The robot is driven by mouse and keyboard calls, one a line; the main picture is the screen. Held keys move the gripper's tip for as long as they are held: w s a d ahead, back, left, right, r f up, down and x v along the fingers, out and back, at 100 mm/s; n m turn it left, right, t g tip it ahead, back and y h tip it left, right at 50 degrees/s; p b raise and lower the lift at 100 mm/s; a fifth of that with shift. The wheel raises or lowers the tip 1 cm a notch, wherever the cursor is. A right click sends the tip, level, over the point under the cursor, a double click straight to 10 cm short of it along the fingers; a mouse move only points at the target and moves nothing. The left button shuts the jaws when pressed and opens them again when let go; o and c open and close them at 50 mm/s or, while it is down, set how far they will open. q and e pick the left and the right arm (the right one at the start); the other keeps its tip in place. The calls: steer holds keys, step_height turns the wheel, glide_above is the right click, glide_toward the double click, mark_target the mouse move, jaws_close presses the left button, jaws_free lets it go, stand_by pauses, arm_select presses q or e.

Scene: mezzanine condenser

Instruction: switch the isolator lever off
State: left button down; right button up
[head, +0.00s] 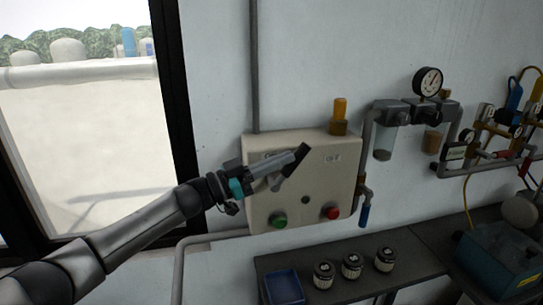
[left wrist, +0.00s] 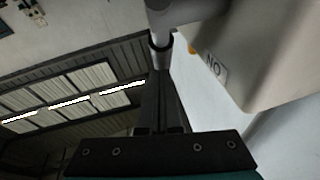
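The isolator lever (head: 299,157) has a dark grip slanting up and right, on the front of a cream control box (head: 310,190). My left gripper (head: 284,162) reaches in from the left, its fingers at the lever in front of the box. In the left wrist view the dark fingers (left wrist: 163,78) are close together, in line with a grey rod with a dark collar (left wrist: 160,40). Whether they clasp it or only touch it is unclear. A label (left wrist: 214,66) there reads ON upside down. Another label (head: 332,158) sits right of the lever. My right gripper is not in view.
The box carries a green button (head: 279,221), a red button (head: 331,212) and an orange lamp (head: 340,110) on top. Filters with a gauge (head: 427,81) hang to the right. A dark bench (head: 330,292) below holds jars (head: 352,265) and a blue tray (head: 284,287).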

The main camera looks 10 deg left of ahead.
mark_target(297, 153)
arm_select(q)
steer(key=shift+w+d+f, duration=0.15)
steer(key=shift+w+d, duration=0.1)
steer(key=shift+d, duration=0.4)
steer(key=shift+w+d+f, duration=0.3)
steer(key=shift+d+f, duration=0.05)
steer(key=shift+d, duration=0.2)
steer(key=shift+w+d+f, duration=0.3)
steer(key=shift+d+f, duration=0.05)
steer(key=shift+d, duration=0.2)
steer(key=shift+w+d+f+p, duration=0.15)
steer(key=shift+d+f+p, duration=0.15)
steer(key=shift+d+f, duration=0.1)
steer(key=shift+r, duration=0.1)
steer(key=shift+r+p, duration=0.25)
steer(key=shift+p, duration=0.2)
steer(key=r+p, duration=0.1)
steer(key=s+r+p, duration=0.1)
steer(key=a+r+p, duration=0.1)
steer(key=shift+s+r+p, duration=0.15)
steer(key=shift+r+p, duration=0.1)
steer(key=shift+p, duration=0.05)
steer(key=s+a+r+b, duration=0.1)
steer(key=s+a+r, duration=0.2)
steer(key=a, duration=0.4)
steer(key=shift+s+a+r, duration=0.15)
steer(key=shift+s+a, duration=0.25)
steer(key=shift+s, duration=0.5)
